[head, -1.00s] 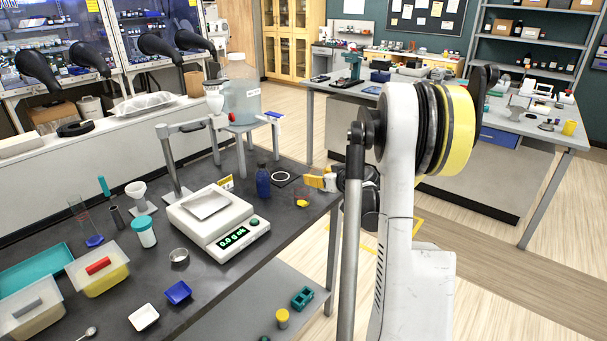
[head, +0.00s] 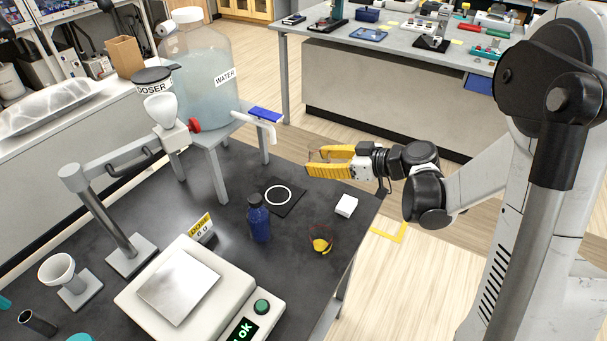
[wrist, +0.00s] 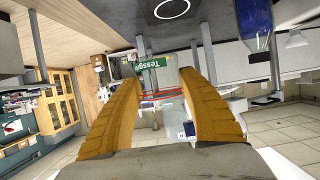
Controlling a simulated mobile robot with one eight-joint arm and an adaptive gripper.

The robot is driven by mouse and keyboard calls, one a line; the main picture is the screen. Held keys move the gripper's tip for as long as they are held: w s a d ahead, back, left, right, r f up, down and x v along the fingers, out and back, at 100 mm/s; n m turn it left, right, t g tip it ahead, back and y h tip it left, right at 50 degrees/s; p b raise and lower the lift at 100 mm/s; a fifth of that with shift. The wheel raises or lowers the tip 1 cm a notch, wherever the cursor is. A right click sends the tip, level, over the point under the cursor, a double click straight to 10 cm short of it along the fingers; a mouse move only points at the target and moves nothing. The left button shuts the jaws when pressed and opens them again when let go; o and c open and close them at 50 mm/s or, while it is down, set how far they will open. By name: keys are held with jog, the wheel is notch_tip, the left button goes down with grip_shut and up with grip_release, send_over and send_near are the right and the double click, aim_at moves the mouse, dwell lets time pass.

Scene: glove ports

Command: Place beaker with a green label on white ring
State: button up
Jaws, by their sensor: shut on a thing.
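My gripper (head: 314,162) is shut on a clear beaker, held above the far right end of the dark bench. In the wrist view, a green label (wrist: 152,62) with lettering and the beaker's red rim (wrist: 163,92) show between the yellow fingers. The clear glass is hard to make out in the head view. The white ring (head: 278,187) lies flat on a black square on the bench, lower and to the left of the gripper; nothing stands on it. It also shows at the top of the wrist view (wrist: 172,17).
A blue bottle (head: 259,222) stands just in front of the ring. A beaker with a yellow label (head: 320,245) and a white block (head: 346,206) are near the right edge. A water jug (head: 200,80) on a stand and a scale (head: 150,300) are left.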

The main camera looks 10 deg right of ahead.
jog(key=b, duration=0.4)
send_over(278, 195)
notch_tip(278, 195, down, 7)
jog(key=shift+s+r, duration=0.1)
jog(key=shift+f+b, duration=0.85)
jog(key=shift+f, duration=1.15)
jog(key=shift+f, duration=0.2)
jog(key=o, duration=1.1)
jog(key=shift+o, duration=0.2)
jog(key=shift+r, duration=0.1)
